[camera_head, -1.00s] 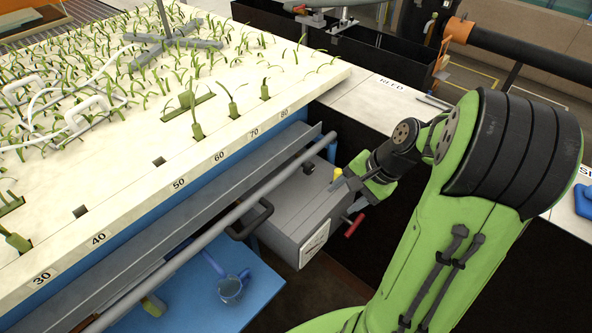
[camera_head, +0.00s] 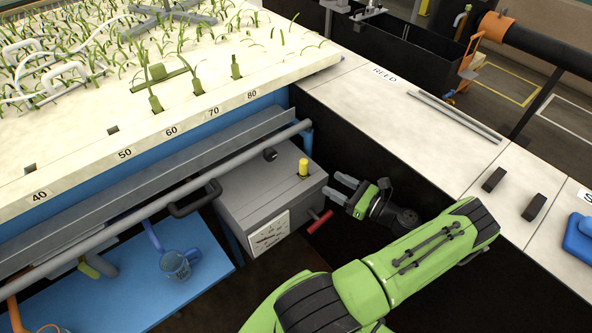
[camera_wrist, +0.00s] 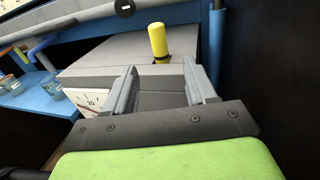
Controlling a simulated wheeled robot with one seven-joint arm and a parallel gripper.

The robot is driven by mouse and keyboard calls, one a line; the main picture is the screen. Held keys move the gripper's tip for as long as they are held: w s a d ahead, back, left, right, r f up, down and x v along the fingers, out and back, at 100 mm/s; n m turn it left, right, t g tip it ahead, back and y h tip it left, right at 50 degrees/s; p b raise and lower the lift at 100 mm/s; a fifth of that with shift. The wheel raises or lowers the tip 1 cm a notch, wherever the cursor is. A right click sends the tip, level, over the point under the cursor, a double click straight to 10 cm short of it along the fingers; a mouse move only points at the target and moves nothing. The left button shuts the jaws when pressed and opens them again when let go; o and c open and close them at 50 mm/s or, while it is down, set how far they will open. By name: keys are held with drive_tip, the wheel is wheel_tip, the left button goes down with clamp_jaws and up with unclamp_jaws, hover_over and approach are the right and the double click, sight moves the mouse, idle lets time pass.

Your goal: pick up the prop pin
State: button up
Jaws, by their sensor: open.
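A yellow pin (camera_head: 303,168) with a dark collar, apparently the prop pin, stands upright on top of a grey box (camera_head: 262,190). In the wrist view the yellow pin (camera_wrist: 158,42) is ahead of the fingertips, between their lines, with its base at the dark collar. My gripper (camera_head: 333,185) is open and empty, to the right of the box and a little right of the pin, its fingers pointing left toward it. The gripper also shows in the wrist view (camera_wrist: 160,70). The fingers are apart from the pin.
The box carries a red handle (camera_head: 320,221), a dial (camera_head: 269,235) and a black handle (camera_head: 194,197). A grey pipe (camera_head: 120,217) runs along the bench front. A mug (camera_head: 176,265) stands on a blue shelf. A pale counter (camera_head: 420,120) lies to the right.

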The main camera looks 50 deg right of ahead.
sight(303, 168)
drive_tip(key=w, duration=0.8)
drive_tip(key=w+b, duration=0.1)
drive_tip(key=w, duration=0.2)
drive_tip(key=shift+w+a, duration=0.3)
drive_tip(key=shift+w, duration=0.1)
drive_tip(key=shift+s, duration=0.1)
drive_tip(key=shift+c, duration=0.5)
clamp_jaws()
